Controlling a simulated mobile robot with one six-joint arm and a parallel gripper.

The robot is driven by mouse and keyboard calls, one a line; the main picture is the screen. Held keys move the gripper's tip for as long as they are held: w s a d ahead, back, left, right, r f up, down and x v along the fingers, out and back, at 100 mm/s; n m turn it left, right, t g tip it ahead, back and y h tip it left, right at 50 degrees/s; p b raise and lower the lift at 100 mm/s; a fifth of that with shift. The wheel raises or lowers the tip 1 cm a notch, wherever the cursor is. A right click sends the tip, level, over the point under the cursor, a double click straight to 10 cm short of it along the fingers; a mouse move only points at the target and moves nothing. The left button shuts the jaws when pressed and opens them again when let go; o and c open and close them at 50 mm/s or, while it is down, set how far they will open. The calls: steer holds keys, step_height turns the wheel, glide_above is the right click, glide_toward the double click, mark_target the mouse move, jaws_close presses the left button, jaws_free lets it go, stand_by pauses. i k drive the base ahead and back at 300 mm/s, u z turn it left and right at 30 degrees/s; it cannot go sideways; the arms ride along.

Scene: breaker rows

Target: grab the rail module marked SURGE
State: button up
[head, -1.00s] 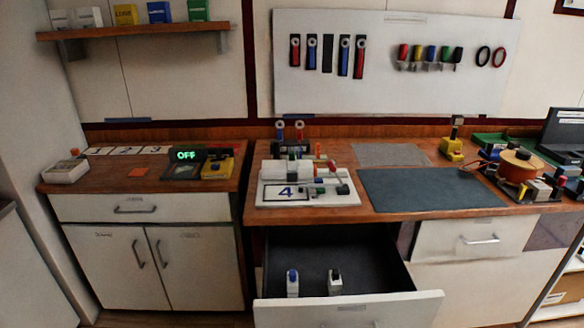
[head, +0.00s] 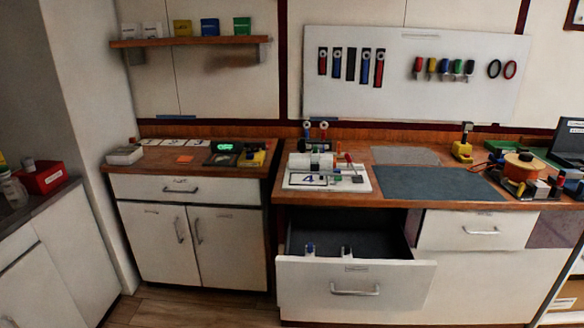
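An open drawer (head: 310,275) juts out under the wooden workbench. Inside it stand two small pale modules: one with a blue part (head: 310,249) at the left, and one white with a dark top (head: 347,252) to its right. The drawer front hides their lower parts. No marking on either is readable, so I cannot tell which module, if any, says SURGE. On the bench above, a white board (head: 328,181) marked 4 carries several small modules and parts, also too small to read. My gripper is not in view.
A blue-grey mat (head: 435,184) lies on the bench, with a yellow device (head: 463,148) behind it and an orange spool (head: 523,166) at right. A lower cabinet (head: 190,235) stands left of the bench. A red bin (head: 43,178) sits far left. Floor shows between the cabinets.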

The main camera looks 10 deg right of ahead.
mark_target(315, 152)
steer(key=u, duration=0.2)
steer(key=k, duration=0.75)
steer(key=u, duration=0.9)
steer(key=i, duration=0.65)
steer(key=u, duration=0.4)
steer(key=i, duration=1.65)
steer(key=z, duration=1)
steer(key=i, duration=0.7)
steer(key=z, duration=0.3)
